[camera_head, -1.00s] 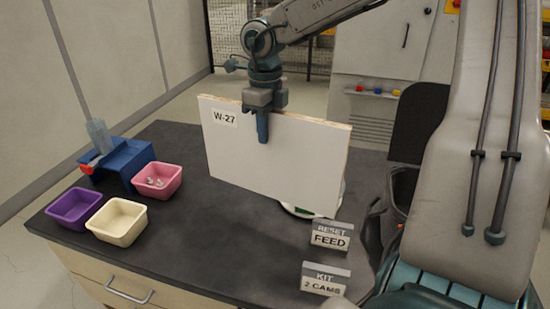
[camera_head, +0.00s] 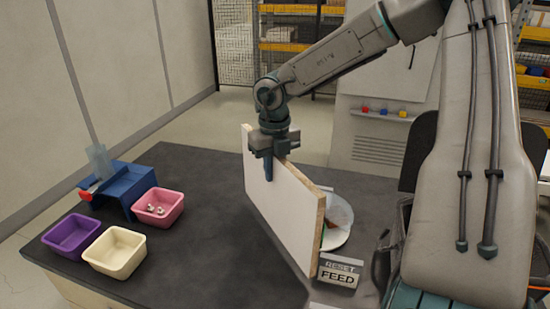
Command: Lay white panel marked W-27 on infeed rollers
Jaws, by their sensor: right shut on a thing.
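The white panel (camera_head: 285,215) hangs upright and at an angle above the dark worktop, its raw wood edge facing right. The W-27 label seen earlier on its face does not show now. My right gripper (camera_head: 271,160) is shut on the top edge of the panel, one finger on the white face. I cannot tell whether the panel's lower edge touches the worktop. My left gripper is not in view. I cannot make out infeed rollers in this view.
Purple (camera_head: 72,236), cream (camera_head: 116,252) and pink (camera_head: 158,207) bins sit at the left by a blue fixture (camera_head: 122,188). A FEED sign (camera_head: 338,276) and a round white plate (camera_head: 338,222) are right of the panel. The worktop's back middle (camera_head: 215,180) is clear.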

